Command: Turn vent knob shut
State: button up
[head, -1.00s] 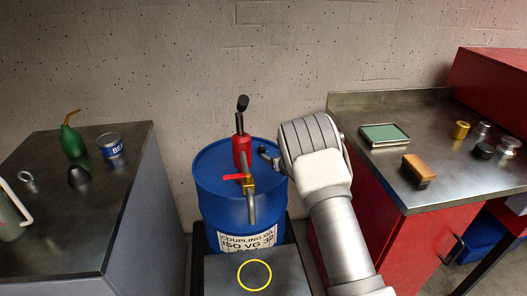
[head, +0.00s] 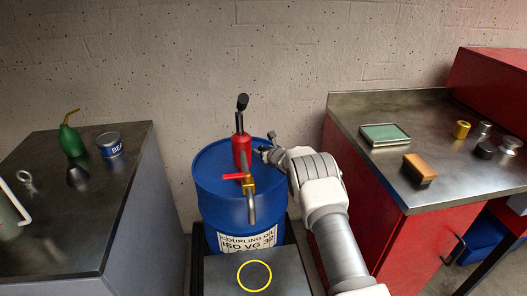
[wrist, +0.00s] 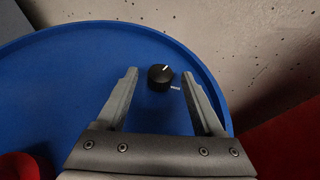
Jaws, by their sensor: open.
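The vent knob (wrist: 160,78) is a small black round knob with a white pointer line on top, seen in the wrist view near the rim of the blue drum (wrist: 75,80). Its pointer aims up and slightly right. A short white mark lies on the drum top to the knob's lower right, apart from the pointer. My gripper (wrist: 160,74) is open, with one finger on each side of the knob and a gap on both sides. In the head view my gripper (head: 265,147) is at the right rim of the drum (head: 215,190); I cannot make out the knob there.
A red pump (head: 241,148) with a black handle and a brass tap (head: 249,186) with a red lever stand on the drum. A wall (head: 300,50) is close behind. A left bench (head: 110,190) and a red right cabinet (head: 390,225) flank it.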

jog(key=shift+w, duration=0.1)
grip_shut()
dwell(0.4)
jog(key=shift+w+r+n+y, duration=0.1)
jog(key=shift+n+y, duration=0.2)
jog(key=shift+n, duration=0.1)
jog(key=shift+d+n+g+y, duration=0.1)
jog(key=shift+n+g+y, duration=0.2)
jog(key=shift+g+y, duration=0.1)
jog(key=shift+w+n+y+b, duration=0.1)
jog(key=shift+n+y+b, duration=0.25)
jog(key=shift+n+y, duration=0.15)
jog(key=shift+w+d+n+g+y+b, duration=0.1)
jog(key=shift+n+g+y+b, duration=0.35)
jog(key=shift+b, duration=0.65)
jog(key=n+g+y+b, duration=0.1)
jog(key=b, duration=0.2)
jog(key=shift+d+r+g+b, duration=0.1)
jog(key=shift+g+b, duration=0.15)
jog(key=shift+b, duration=0.25)
